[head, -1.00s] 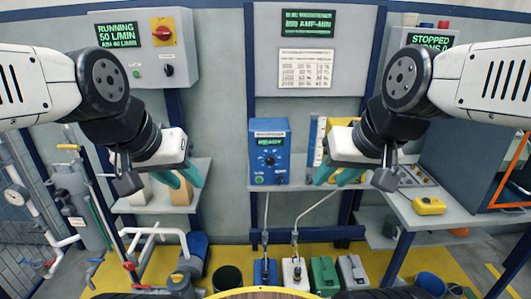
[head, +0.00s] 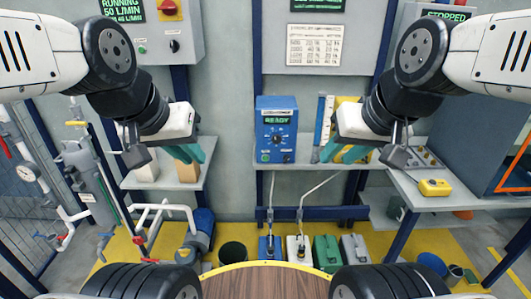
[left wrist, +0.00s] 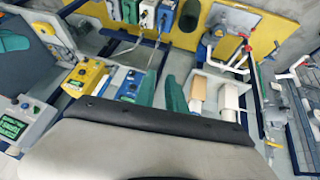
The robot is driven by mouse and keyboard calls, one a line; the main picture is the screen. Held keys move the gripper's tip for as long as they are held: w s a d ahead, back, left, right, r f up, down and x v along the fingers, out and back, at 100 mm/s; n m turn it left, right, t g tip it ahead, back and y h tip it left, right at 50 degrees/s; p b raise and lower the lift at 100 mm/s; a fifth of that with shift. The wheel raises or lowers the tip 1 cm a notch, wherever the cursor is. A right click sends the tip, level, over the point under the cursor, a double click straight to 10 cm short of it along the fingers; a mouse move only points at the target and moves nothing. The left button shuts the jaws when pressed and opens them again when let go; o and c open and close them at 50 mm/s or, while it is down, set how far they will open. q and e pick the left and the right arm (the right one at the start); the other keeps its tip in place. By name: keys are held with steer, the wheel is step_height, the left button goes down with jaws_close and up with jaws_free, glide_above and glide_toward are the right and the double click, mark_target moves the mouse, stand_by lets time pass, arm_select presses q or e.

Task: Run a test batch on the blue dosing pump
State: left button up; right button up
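The blue dosing pump (head: 276,130) stands on a grey wall shelf in the middle of the head view. Its green display reads READY, with a dial and small buttons below. It also shows in the left wrist view (left wrist: 127,84). My left gripper (head: 193,164) is left of the pump, its teal fingers in front of the left shelf. In the left wrist view its two fingers (left wrist: 161,92) stand apart with nothing between them. My right gripper (head: 338,150) is right of the pump, its teal fingers apart and empty. Neither gripper touches the pump.
A grey control box (head: 157,32) reads RUNNING 50 L/MIN; another display (head: 446,15) reads STOPPED. A yellow device (head: 435,187) lies on the right bench. Several canisters (head: 327,253) stand on the floor below the pump. A round wooden top (head: 265,284) is in front of me.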

arm_select(q)
jaws_close()
stand_by(1.4)
